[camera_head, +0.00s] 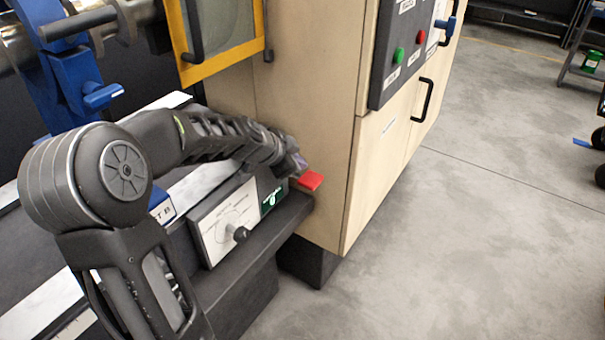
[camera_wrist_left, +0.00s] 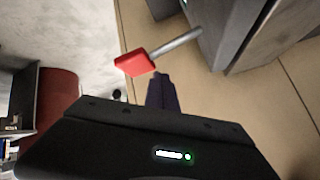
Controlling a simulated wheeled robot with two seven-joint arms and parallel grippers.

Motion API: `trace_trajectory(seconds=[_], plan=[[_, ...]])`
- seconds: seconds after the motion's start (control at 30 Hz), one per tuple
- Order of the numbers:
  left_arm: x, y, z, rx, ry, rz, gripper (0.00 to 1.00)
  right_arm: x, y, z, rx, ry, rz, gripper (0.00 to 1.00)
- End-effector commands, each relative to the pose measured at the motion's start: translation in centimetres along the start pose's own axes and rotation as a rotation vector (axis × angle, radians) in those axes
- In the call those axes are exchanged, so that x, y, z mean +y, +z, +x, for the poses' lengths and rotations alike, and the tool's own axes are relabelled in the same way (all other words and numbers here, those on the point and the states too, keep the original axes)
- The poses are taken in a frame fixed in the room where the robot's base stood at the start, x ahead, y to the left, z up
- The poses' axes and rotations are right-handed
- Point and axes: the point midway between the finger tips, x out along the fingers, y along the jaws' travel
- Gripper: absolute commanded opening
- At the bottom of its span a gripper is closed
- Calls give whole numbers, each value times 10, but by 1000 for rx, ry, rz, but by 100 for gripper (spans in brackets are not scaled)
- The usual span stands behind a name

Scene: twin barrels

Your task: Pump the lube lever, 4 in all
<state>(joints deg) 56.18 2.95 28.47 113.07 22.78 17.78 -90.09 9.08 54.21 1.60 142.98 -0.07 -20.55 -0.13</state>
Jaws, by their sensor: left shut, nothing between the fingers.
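The lube lever has a flat red paddle (camera_head: 310,180) at its end. It sticks out near the front corner of the machine, beside the green label panel. In the left wrist view the red paddle (camera_wrist_left: 135,61) sits on a grey rod (camera_wrist_left: 178,47). My left gripper (camera_head: 298,164) is just behind and above the paddle in the head view, its fingers shut and empty. In the left wrist view my left fingertips (camera_wrist_left: 160,82) lie close below the paddle; I cannot tell whether they touch it. My right gripper is not in view.
A white dial plate with a black knob (camera_head: 240,234) is left of the lever. A beige cabinet (camera_head: 330,110) stands close behind, with a control panel bearing green and red buttons (camera_head: 421,37).

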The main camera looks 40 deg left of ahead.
Motion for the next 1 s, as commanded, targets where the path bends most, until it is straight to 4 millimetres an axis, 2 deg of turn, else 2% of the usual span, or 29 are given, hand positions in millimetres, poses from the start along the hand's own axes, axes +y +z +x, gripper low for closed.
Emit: trace_trajectory(seconds=[0.6, 1.0], plan=[[-25, -25, -34, 1, -1, 1, 0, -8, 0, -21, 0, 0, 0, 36], [-25, -25, -35, 0, 0, 0, 0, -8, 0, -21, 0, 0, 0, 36]])
